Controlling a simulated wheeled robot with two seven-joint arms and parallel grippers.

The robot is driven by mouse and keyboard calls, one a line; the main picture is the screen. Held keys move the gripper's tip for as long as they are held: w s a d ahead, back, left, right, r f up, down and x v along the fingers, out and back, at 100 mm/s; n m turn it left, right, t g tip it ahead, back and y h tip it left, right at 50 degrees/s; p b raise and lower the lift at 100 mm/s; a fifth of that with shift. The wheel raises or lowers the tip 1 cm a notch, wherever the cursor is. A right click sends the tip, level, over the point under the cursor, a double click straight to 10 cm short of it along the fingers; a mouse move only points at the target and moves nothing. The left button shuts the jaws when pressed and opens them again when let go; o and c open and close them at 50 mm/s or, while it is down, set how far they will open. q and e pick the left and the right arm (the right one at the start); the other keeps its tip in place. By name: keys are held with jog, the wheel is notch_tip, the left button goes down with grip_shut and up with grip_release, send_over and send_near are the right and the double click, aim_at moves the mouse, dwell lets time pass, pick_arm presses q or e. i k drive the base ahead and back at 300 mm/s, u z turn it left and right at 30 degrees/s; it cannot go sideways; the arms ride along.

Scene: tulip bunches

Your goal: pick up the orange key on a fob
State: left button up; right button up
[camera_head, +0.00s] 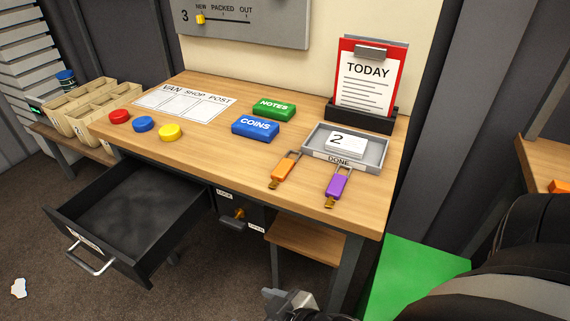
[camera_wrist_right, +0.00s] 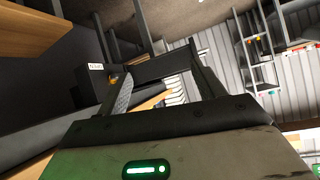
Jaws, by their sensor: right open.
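The orange key on a fob (camera_head: 287,166) lies on the wooden desk (camera_head: 215,148) near its front edge, just left of the grey DONE tray (camera_head: 376,165). Its brass end points toward the front edge. A purple key on a fob (camera_head: 337,186) lies to its right, in front of the tray. My right gripper (camera_head: 290,304) is partly in view at the bottom of the head view, below and in front of the desk, apart from the key. In the right wrist view its fingers (camera_wrist_right: 158,62) are spread with nothing held. My left gripper is out of view.
An open, empty-looking drawer (camera_head: 128,214) juts out at the left. A lock box (camera_head: 238,215) hangs under the desk. Green NOTES (camera_head: 273,109) and blue COINS (camera_head: 255,126) boxes stand behind the keys. A TODAY clipboard (camera_head: 369,82) stands at the back right.

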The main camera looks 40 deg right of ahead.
aim_at(280, 173)
jog(key=k, duration=0.5)
jog(key=u, duration=0.75)
jog(key=i, duration=0.6)
jog(key=z, duration=1.65)
